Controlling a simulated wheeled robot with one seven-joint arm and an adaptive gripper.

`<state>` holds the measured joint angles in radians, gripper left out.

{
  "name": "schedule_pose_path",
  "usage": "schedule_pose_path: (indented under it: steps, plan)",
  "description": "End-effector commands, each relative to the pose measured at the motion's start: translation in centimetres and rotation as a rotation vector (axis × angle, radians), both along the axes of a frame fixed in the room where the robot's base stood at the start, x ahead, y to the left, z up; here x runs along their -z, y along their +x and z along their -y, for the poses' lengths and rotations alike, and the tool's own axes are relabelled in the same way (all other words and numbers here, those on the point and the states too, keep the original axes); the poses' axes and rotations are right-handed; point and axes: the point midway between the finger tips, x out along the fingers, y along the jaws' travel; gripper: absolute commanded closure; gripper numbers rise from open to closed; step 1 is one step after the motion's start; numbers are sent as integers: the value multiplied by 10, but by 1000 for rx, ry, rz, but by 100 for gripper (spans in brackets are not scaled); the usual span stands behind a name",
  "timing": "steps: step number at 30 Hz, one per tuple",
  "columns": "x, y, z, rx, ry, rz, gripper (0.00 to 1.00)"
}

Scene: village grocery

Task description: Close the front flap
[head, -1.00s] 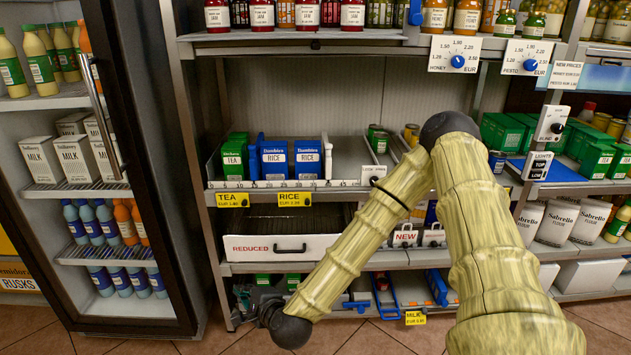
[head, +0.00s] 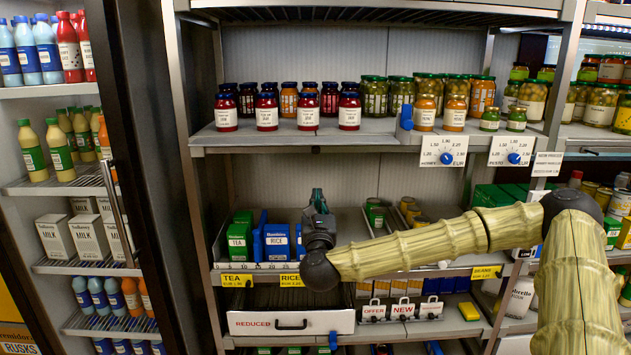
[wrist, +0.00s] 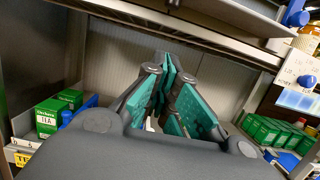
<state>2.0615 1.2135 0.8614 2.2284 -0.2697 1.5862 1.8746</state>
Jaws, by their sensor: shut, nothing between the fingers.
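The white front panel (head: 250,324) labelled REDUCED, with a dark handle (head: 291,325), stands below the tea and rice shelf. A dark gap shows behind its top edge. I cannot tell for certain that it is the front flap. My gripper (head: 318,195) points upward in front of the tea and rice shelf, above the panel and apart from it. In the wrist view, its teal-padded fingers (wrist: 167,62) come together at the tips and are empty. My gripper hides part of the rice shelf.
Green tea boxes (head: 239,236) and blue rice boxes (head: 277,242) stand left of my gripper. A jar shelf (head: 290,138) overhangs above. White OFFER and NEW tags (head: 388,310) are right of the panel. The fridge door (head: 125,190) stands at left.

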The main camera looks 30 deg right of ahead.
Motion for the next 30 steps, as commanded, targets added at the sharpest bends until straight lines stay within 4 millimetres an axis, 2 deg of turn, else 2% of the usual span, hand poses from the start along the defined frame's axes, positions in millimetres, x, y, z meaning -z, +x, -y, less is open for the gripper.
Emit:
schedule_pose_path:
  steps: [18,24,30]
  plan:
    - [-27,79,48,-1,-3,-2,100]
    - [-53,77,46,-2,-2,-2,100]
    - [-61,77,46,-3,-3,-3,100]
